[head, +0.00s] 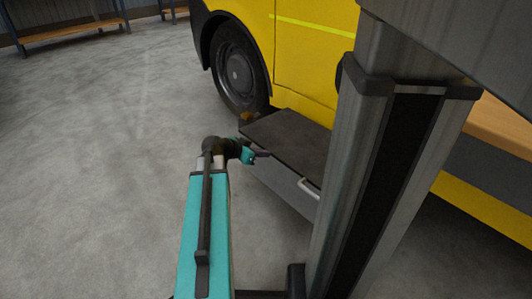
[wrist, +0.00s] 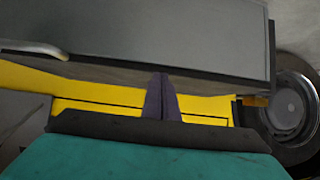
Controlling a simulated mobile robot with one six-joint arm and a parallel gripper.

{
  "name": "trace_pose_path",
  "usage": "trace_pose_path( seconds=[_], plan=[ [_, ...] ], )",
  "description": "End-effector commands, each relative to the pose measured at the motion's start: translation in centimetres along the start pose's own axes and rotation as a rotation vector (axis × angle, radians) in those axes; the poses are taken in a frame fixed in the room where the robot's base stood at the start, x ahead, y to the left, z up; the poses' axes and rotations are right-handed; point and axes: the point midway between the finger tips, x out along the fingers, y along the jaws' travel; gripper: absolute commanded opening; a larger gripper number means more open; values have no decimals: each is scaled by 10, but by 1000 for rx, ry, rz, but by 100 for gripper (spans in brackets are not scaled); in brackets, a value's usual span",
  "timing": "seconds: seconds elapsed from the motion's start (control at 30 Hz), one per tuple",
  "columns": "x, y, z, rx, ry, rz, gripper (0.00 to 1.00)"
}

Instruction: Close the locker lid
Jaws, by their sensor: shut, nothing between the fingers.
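The locker is a low box against the yellow vehicle. In the head view its flat dark top panel (head: 290,137), which looks like the lid, lies about level; I cannot tell whether it is fully down. The grey front (head: 280,187) has a pale bar handle (head: 309,188) near its upper edge. My gripper (head: 262,155) is at the front edge of the dark panel, toward its left end. In the wrist view the shut, empty fingers (wrist: 162,90) point toward the edge of the grey panel (wrist: 150,35), whose handle (wrist: 35,48) is at left. Contact is unclear.
The yellow vehicle (head: 295,60) stands behind the locker, with its wheel (head: 238,75) to the left. A small orange piece (head: 246,116) is by the locker's far left corner. A bench (head: 75,32) stands far left. The grey floor (head: 110,160) at left is clear.

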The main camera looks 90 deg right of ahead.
Motion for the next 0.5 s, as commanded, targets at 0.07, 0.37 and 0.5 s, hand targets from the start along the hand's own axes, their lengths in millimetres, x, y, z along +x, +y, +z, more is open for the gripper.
trace_pose_path(
  seconds=[0.07, 0.37, 0.5],
  plan=[
    [-6, 3, 13, -1, 0, -2, 0],
    [-28, 7, 43, -3, 0, -4, 0],
    [-33, 8, 49, -3, 0, -5, 0]
  ],
)
